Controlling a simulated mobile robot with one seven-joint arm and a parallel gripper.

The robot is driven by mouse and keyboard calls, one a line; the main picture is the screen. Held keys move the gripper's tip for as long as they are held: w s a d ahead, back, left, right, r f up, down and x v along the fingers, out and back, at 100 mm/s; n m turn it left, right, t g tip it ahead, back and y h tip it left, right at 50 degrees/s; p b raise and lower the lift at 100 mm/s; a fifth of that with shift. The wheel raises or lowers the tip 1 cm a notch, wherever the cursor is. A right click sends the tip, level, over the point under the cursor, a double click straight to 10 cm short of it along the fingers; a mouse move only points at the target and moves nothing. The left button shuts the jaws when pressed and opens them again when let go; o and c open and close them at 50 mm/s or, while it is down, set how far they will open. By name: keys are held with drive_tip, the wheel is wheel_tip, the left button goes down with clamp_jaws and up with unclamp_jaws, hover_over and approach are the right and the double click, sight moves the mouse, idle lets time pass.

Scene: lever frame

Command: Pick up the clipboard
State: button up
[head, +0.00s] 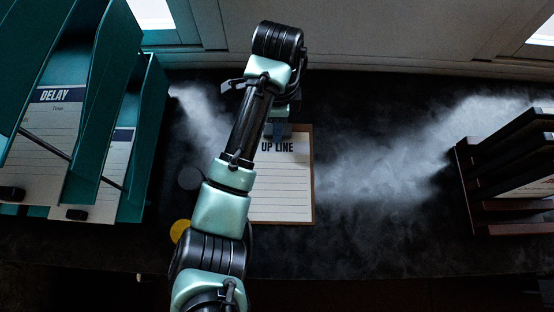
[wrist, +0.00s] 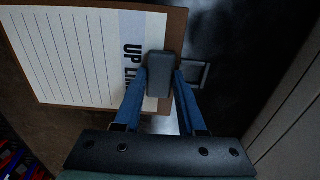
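The clipboard (head: 284,206) lies on the dark surface, a brown board with lined paper headed "UP LINE". My arm covers its left part in the head view. In the wrist view the clipboard (wrist: 78,62) fills the upper left, with its dark grey clip (wrist: 160,74) at its right edge. My gripper (wrist: 161,84) has its two blue fingers on either side of the clip, with no clear gap seen between fingers and clip. In the head view my gripper (head: 278,130) is at the clipboard's top edge, mostly hidden by my arm.
A teal rack (head: 148,125) with sheets, one headed "DELAY" (head: 55,96), stands at the left. A dark tiered rack (head: 470,190) stands at the right. A yellow disc (head: 180,230) lies near the front. A wall (head: 400,45) runs behind. The surface right of the clipboard is clear.

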clamp_jaws()
